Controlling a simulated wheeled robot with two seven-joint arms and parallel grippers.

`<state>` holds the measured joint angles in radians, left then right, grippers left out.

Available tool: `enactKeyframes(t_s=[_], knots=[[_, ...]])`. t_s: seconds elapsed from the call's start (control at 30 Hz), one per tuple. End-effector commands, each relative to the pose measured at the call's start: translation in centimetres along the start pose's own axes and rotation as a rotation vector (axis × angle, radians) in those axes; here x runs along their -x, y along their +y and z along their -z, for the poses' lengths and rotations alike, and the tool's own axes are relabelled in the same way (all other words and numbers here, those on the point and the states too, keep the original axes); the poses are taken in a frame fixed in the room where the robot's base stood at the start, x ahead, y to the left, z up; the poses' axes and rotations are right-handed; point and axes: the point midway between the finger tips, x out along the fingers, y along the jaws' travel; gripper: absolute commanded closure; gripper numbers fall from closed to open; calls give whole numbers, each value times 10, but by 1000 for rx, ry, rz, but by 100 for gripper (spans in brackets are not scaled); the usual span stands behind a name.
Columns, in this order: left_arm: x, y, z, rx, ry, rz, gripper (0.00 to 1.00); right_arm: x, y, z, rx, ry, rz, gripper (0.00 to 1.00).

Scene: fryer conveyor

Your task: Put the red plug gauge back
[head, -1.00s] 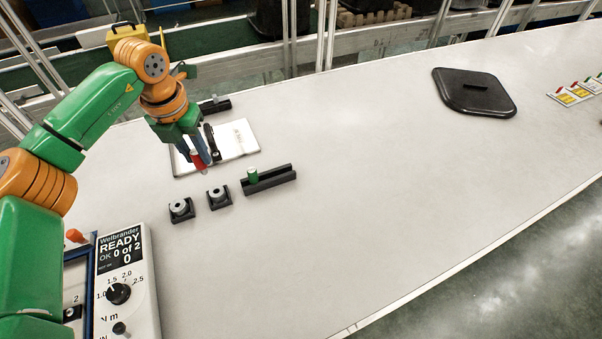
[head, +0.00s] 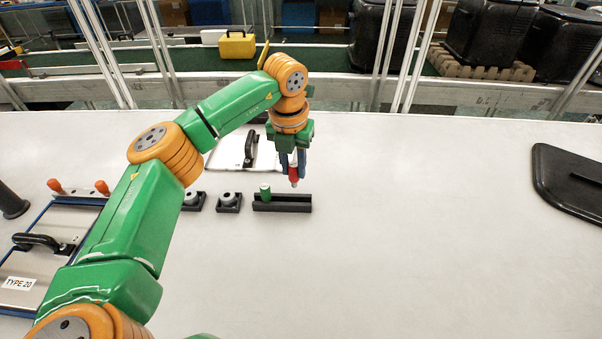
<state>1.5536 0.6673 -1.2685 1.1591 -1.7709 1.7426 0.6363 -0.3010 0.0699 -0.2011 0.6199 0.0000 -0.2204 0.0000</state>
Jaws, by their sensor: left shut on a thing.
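My left gripper (head: 291,165) is shut on the red plug gauge (head: 294,175), which hangs upright with its tip pointing down. It appears just above or behind the right part of a black gauge holder (head: 285,207); I cannot tell whether they touch. A green plug gauge (head: 265,192) stands in the left part of that holder. My right gripper is not in view.
Two black blocks with grey rings, one of them (head: 229,202) whole in view, stand left of the holder. A white plate with a black handle (head: 250,149) lies behind. A black lid (head: 575,178) lies far right. The table (head: 420,230) between is clear.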

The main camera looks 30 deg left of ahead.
Motion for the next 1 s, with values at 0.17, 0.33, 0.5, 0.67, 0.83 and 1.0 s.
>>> enactKeyframes(t_s=[0.17,0.33,0.5,0.67,0.83,1.0], knots=[[-22,-4,-15,1,2,0,100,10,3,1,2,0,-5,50],[-50,-4,-16,-2,3,-2,100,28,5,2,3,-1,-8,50],[-61,-4,-16,-1,-2,-1,100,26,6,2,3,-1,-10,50],[-62,-4,-16,-1,-2,-1,100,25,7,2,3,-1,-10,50],[-68,-4,-15,0,-2,-1,100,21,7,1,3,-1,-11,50],[-73,-4,-14,0,-2,-1,100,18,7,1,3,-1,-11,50]])
